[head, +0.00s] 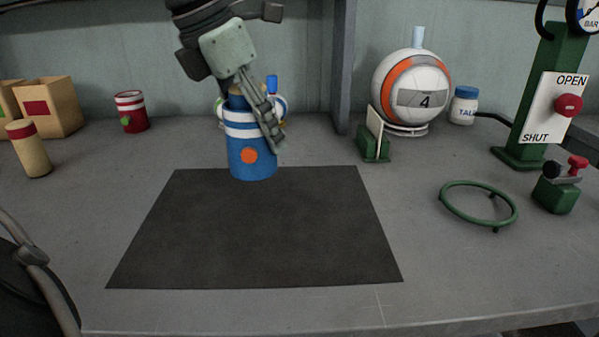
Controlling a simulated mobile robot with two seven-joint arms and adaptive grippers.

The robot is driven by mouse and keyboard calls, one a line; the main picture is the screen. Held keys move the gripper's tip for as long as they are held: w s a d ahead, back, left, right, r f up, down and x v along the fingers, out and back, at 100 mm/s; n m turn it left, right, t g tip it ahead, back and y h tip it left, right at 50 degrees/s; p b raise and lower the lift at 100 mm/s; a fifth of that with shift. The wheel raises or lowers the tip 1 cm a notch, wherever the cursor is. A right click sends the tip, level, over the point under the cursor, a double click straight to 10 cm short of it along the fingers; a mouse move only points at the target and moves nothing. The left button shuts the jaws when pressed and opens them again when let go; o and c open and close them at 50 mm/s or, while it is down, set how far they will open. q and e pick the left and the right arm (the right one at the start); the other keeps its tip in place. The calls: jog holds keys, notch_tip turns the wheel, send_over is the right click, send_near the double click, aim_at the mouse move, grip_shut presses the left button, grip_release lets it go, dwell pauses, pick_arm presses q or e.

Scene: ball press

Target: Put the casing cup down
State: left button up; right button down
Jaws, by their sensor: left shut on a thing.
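A blue cup with white bands and an orange dot (252,160), which I take for the casing cup, is upright at the back edge of the dark mat (240,230). My left gripper (263,118) reaches down from above and is shut on its upper part, with a finger along its right side. The cup's base overlaps the mat's back edge in the picture. I cannot tell whether it touches the surface. The gripper hides part of the cup's rim. My right gripper is not in view.
A small item with a blue top (272,85) is partly hidden behind the gripper. A red can (131,111) and a tan can (28,148) stand left. A ball (411,90), green ring (478,204) and green press post (543,95) are right. The mat is otherwise bare.

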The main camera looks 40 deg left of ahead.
pick_arm(q)
jog(key=shift+w+d+f, duration=0.65)
jog(key=shift+d+f, duration=0.25)
jog(key=shift+f, duration=0.4)
jog(key=shift+w+d+f, duration=0.6)
jog(key=shift+d+f, duration=0.25)
jog(key=shift+f, duration=0.45)
jog(key=shift+w+d+f, duration=0.65)
jog(key=shift+d+f, duration=0.25)
jog(key=shift+f, duration=0.4)
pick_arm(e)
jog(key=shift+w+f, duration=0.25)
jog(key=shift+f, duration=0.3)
pick_arm(q)
jog(key=shift+f, duration=0.15)
jog(key=o, duration=1.2)
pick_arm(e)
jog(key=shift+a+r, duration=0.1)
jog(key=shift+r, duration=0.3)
pick_arm(q)
jog(key=shift+r, duration=0.45)
jog(key=p+v, duration=0.1)
jog(key=v, duration=1)
jog(key=shift+s+a+r, duration=0.15)
jog(key=shift+s, duration=0.15)
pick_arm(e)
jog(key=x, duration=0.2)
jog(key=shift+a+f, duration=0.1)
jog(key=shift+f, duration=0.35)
